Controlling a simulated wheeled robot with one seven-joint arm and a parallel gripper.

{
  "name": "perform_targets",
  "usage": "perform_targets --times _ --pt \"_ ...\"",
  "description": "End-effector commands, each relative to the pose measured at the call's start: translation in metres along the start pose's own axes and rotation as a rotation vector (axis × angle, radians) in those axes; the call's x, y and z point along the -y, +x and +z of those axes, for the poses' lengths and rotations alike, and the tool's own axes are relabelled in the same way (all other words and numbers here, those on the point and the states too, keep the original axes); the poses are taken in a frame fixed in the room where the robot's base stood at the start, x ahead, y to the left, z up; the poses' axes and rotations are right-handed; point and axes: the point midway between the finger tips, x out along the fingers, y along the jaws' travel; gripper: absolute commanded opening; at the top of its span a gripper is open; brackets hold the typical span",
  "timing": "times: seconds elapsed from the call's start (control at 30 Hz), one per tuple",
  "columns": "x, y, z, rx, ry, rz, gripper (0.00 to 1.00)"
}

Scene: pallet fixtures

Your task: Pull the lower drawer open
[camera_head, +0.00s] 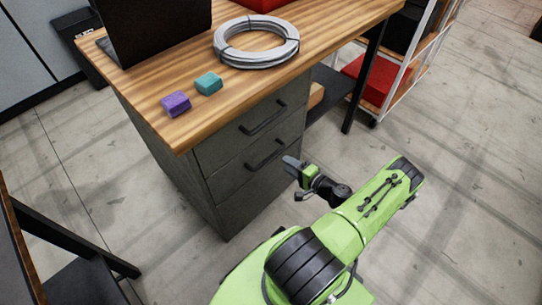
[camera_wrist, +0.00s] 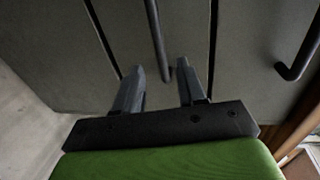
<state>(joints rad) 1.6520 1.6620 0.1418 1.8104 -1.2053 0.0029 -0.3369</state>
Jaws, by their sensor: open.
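The lower drawer (camera_head: 238,179) is a dark grey front in the cabinet under the desk and looks shut. In the wrist view the handle (camera_wrist: 156,38) runs down between the fingertips. My gripper (camera_head: 291,163) is open and empty, just right of and in front of this handle. In the wrist view my gripper's fingers (camera_wrist: 160,68) lie one on each side of the handle's near end. I cannot tell whether they touch it.
The upper drawer's handle (camera_head: 263,117) is above, and it shows at right in the wrist view (camera_wrist: 300,48). The wooden desktop (camera_head: 160,80) holds a purple block (camera_head: 175,103), a teal block (camera_head: 208,83) and a cable coil (camera_head: 256,42).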

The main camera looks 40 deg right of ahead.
Motion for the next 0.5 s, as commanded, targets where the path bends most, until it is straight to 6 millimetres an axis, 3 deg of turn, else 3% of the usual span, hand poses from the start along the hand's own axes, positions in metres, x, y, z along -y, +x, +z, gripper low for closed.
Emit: perform_targets --times 0.23,0.5 --pt "-0.003 0.062 0.001 0.003 -0.004 -0.001 0.4" --pt "-0.001 0.088 0.0 0.0 -0.001 0.0 0.4"
